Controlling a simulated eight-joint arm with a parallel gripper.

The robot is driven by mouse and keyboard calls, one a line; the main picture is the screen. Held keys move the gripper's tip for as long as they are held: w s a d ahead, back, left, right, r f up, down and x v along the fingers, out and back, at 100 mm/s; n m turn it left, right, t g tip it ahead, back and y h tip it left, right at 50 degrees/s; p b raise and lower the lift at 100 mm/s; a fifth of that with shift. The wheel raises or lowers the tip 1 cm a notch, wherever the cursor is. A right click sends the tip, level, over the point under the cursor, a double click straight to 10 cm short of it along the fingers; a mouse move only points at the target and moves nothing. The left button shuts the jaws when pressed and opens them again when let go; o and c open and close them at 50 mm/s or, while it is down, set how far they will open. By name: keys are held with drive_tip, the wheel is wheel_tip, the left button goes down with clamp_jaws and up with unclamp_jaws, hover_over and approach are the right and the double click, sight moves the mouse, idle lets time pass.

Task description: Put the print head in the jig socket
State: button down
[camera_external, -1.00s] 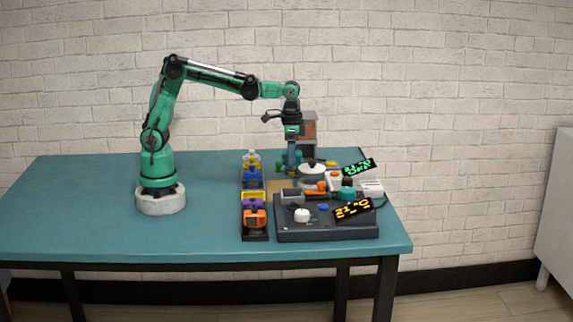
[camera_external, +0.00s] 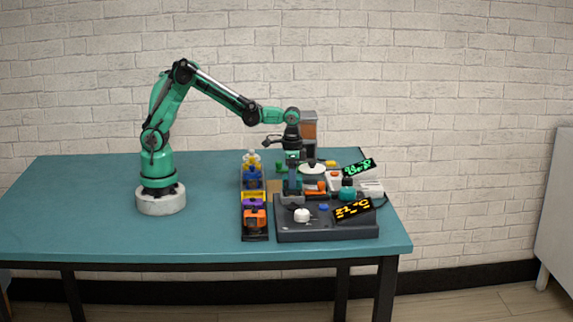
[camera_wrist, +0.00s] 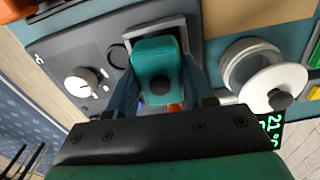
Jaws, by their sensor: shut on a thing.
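A teal block with a dark round spot, which I take to be the print head (camera_wrist: 158,62), sits between the fingers of my gripper (camera_wrist: 158,84) in the wrist view. My gripper (camera_external: 292,188) is shut on it, over the left part of the dark jig in the outside view. The grey square jig socket (camera_wrist: 183,33) frames the block's far end in the wrist view. The block overlaps the socket opening; I cannot tell if it is inside or just above. The block's lower end is hidden.
The dark base (camera_external: 322,232) carries a white knob (camera_external: 302,215) and displays. A white-lidded round pot (camera_wrist: 268,82) stands right of the socket in the wrist view. A tray of coloured parts (camera_external: 254,218) lies to the left. The table's left side is clear.

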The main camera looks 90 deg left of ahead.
drive_tip(key=shift+f, duration=0.5)
idle(0.4)
drive_tip(key=shift+c, duration=1.3)
unclamp_jaws()
drive_tip(key=shift+r, duration=3.5)
drive_tip(key=s+a+t, duration=0.6)
drive_tip(key=s+t, duration=0.1)
drive_tip(key=s, duration=0.3)
drive_tip(key=shift+s+n, duration=0.4)
